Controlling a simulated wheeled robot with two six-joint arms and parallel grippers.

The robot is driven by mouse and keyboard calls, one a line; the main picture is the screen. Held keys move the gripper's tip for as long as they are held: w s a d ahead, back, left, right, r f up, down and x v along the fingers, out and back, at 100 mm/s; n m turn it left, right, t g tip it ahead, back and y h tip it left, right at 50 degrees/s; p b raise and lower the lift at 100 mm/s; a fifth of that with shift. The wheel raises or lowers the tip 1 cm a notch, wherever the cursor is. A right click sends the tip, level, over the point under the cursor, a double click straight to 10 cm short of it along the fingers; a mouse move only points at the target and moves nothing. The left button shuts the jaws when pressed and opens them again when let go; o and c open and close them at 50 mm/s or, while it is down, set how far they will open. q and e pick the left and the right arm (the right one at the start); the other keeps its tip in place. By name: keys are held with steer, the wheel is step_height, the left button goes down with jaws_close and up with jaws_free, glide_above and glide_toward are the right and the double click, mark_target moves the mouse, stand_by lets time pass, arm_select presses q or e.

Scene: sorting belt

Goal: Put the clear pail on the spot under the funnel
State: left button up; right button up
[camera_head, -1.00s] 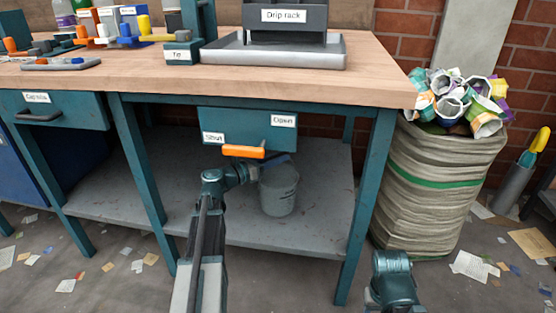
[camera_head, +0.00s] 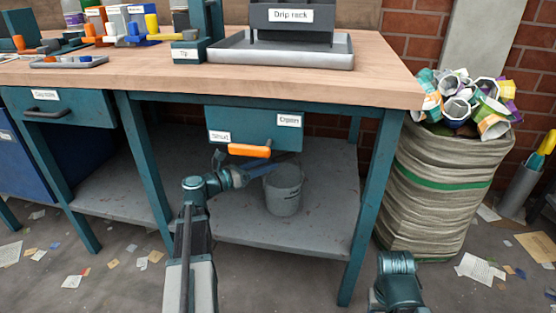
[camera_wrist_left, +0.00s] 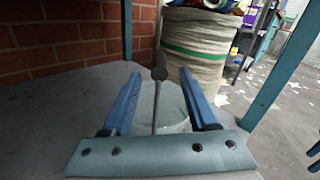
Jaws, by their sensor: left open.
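The clear pail (camera_head: 284,192) looks grey and see-through and stands upright on the lower shelf under the bench. My left gripper (camera_head: 290,162) is at the pail's upper rim, coming from the left, with its blue fingers pointing right. In the left wrist view the open fingers (camera_wrist_left: 160,76) lie on either side of the faint pale pail (camera_wrist_left: 172,118). I cannot tell whether they touch it. A teal box marked Shut and Open, with an orange lever (camera_head: 249,150), hangs above. I cannot make out the funnel or the spot. My right gripper is out of view.
The bench top (camera_head: 385,83) overhangs the shelf (camera_head: 240,225), and teal legs (camera_head: 368,200) bound it. A striped sack (camera_head: 440,185) of crumpled cans stands at the right. A thin grey upright piece (camera_wrist_left: 158,68) shows between the fingers. The shelf left of the pail is clear.

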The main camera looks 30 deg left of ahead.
arm_select(q)
steer(key=v, duration=0.5)
stand_by(0.5)
